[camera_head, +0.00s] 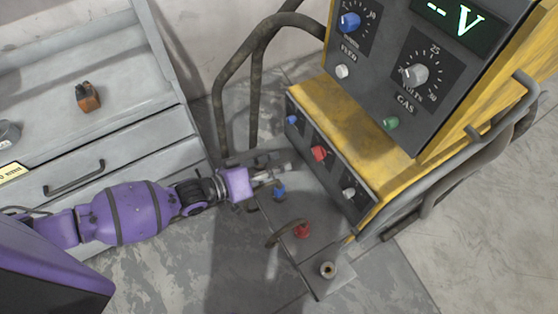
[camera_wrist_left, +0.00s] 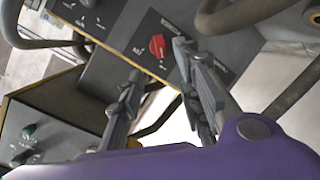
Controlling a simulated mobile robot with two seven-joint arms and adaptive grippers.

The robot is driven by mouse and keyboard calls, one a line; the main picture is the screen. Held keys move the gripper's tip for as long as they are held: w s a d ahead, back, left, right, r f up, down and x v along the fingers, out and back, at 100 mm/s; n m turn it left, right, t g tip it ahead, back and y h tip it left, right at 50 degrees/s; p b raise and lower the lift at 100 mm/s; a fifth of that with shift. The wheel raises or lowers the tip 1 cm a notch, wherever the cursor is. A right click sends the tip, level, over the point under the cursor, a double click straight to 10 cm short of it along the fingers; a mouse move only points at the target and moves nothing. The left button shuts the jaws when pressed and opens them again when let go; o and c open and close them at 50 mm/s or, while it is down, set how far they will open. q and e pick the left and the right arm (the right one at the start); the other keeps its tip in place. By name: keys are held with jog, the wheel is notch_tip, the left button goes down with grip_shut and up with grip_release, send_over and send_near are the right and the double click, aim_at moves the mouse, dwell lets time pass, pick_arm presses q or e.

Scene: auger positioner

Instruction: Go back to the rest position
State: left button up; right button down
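My left gripper (camera_head: 285,171) reaches in from the left in the head view, in front of the lower panel of the yellow and grey machine (camera_head: 385,145). In the left wrist view (camera_wrist_left: 157,60) its two fingers stand apart with nothing held between them. A red knob (camera_wrist_left: 157,45) shows beyond the fingers there, apart from them. In the head view the lower panel carries a blue knob (camera_head: 292,119), a red knob (camera_head: 319,153) and a pale knob (camera_head: 348,192). My right gripper is not in view.
A blue fitting (camera_head: 280,190), a red fitting (camera_head: 302,230) with a bent handle or cable, and a round socket (camera_head: 328,268) sit low by the machine. Bent pipes (camera_head: 255,95) rise behind my gripper. A grey drawer cabinet (camera_head: 130,135) holding an orange block (camera_head: 88,97) stands left.

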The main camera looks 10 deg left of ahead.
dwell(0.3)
